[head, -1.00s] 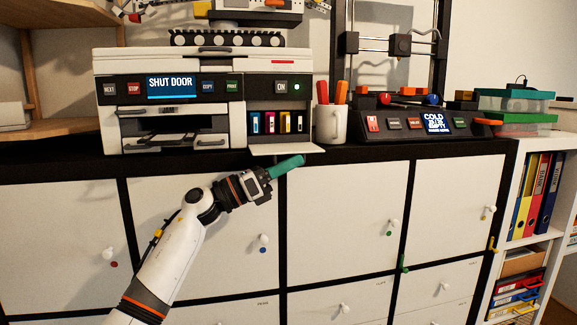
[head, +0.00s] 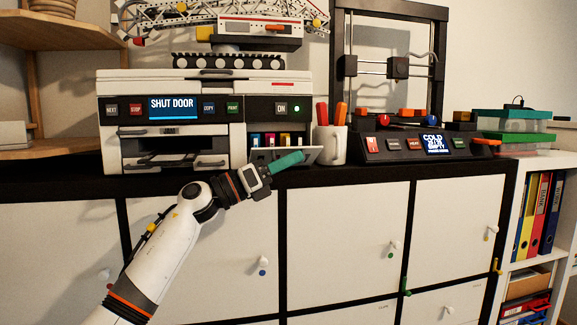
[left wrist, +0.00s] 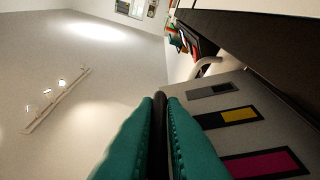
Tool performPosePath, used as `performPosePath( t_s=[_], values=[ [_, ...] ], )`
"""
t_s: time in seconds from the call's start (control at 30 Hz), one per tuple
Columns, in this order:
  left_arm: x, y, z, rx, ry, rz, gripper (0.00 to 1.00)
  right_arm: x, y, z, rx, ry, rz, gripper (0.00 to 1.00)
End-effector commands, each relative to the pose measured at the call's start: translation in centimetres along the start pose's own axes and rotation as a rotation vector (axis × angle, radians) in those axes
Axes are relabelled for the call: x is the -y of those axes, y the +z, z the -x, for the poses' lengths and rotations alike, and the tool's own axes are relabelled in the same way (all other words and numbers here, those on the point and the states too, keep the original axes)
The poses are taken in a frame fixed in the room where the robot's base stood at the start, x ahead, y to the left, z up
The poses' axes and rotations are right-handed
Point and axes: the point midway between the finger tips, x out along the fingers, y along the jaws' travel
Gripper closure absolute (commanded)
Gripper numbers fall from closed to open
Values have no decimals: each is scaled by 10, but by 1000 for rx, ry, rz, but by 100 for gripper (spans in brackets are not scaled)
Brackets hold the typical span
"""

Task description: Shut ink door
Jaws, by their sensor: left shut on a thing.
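Exactly what lies between the fingers is hard to see. My right gripper is not in view.
A white mug (head: 331,147) with orange-handled tools stands just right of the ink door. A 3D printer (head: 413,145) is further right. The printer stands on a black-topped cabinet (head: 400,171) with white doors. Open air lies in front of the cabinet.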

Motion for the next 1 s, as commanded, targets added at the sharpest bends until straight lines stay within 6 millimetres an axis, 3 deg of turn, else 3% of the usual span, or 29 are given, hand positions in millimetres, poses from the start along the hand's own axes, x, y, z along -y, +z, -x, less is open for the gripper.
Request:
performPosePath(
  t_s=[0.57,0.6,0.7,1.0],
  values=[
    [-3,-7,-2,-8,-8,37,100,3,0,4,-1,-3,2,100],
    [-3,-7,-2,-8,-8,37,84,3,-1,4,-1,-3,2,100],
    [-2,-6,-2,-6,-9,37,70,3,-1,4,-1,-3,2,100],
    [0,-4,1,-3,-13,35,70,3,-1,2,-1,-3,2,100]
  ],
)
